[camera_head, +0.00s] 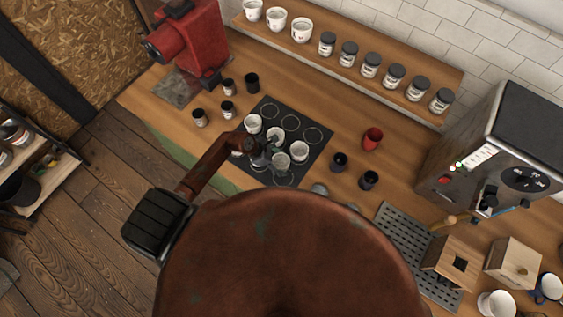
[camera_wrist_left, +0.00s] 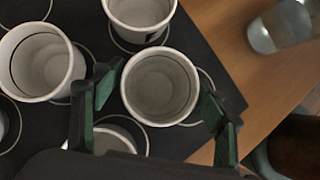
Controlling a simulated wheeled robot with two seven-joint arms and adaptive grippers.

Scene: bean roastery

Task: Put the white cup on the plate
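Several white cups stand on a black mat with ring markings (camera_head: 318,133). My left gripper (camera_head: 274,158) is low over the front of the mat, pointing down. In the left wrist view its fingers (camera_wrist_left: 158,103) are spread on either side of one white cup (camera_wrist_left: 160,86), which also shows in the head view (camera_head: 281,163). Whether the fingers touch its wall is unclear. Neighbouring white cups (camera_wrist_left: 40,62) stand close around; one is partly hidden under the gripper. No obvious round plate shows; I cannot tell whether the mat is the plate. My right gripper is out of view.
Dark cups (camera_head: 339,162) and a red cup (camera_head: 372,138) stand right of the mat. Small dark jars (camera_head: 200,117) and a red grinder (camera_head: 190,45) are left of it. A coffee machine (camera_head: 505,150) and grey drip grid (camera_head: 402,240) are right. A shelf (camera_head: 345,70) runs behind.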

